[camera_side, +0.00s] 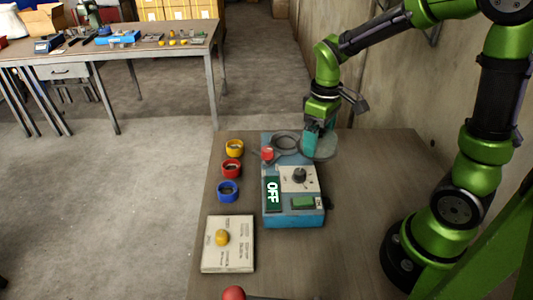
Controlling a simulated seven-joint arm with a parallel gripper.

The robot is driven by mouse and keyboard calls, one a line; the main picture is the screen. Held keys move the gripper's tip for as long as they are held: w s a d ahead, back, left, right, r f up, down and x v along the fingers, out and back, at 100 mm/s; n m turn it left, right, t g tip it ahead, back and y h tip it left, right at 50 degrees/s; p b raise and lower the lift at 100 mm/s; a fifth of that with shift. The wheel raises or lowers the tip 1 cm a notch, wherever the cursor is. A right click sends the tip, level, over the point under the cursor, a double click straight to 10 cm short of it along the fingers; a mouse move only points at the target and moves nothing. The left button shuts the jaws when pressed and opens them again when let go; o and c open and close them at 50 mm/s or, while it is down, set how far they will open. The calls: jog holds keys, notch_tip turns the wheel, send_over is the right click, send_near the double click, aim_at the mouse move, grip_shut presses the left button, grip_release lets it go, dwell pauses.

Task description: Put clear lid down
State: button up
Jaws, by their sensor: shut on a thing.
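My gripper (311,146) is shut on the clear lid (322,149), a round translucent disc. The lid is at the back right of the blue machine (292,219), beside the round ring opening (286,143) on its top. I cannot tell whether the lid touches the machine or hangs just above it. The machine has a dark panel (272,192) reading OFF, a black knob (299,175) and a green display (303,203). The fingertips are small and partly hidden against the lid.
Yellow (235,148), red (232,169) and blue (228,191) cups stand in a column left of the machine. A cream board (229,258) with a yellow knob (222,237) lies at front left. A red ball-shaped thing (233,293) is at the front edge. The table (350,235) is clear on the right.

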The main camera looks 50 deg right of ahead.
aim_at(332, 145)
jog(key=s, duration=0.4)
jog(key=shift+a+r, duration=0.2)
jog(key=shift+a, duration=0.15)
jog(key=a+n, duration=0.1)
jog(key=a, duration=0.2)
jog(key=s+a+f+n, duration=0.1)
jog(key=a+n, duration=0.1)
jog(key=a, duration=0.1)
jog(key=a+n, duration=0.1)
jog(key=a, duration=0.2)
jog(key=shift+s+a+f+n, duration=0.3)
jog(key=shift+s+n, duration=0.05)
jog(key=shift+n, duration=0.05)
jog(key=s+a+f+n, duration=0.2)
jog(key=s+a+n, duration=0.3)
jog(key=a+n, duration=0.4)
jog(key=shift+a+f, duration=0.2)
jog(key=shift+f, duration=1.2)
jog(key=shift+a+f, duration=0.15)
jog(key=shift+f, duration=1.25)
jog(key=shift+a+f, duration=0.2)
jog(key=shift+f, duration=1.2)
jog(key=shift+f, duration=0.15)
jog(key=o, duration=0.8)
jog(key=shift+c, duration=0.2)
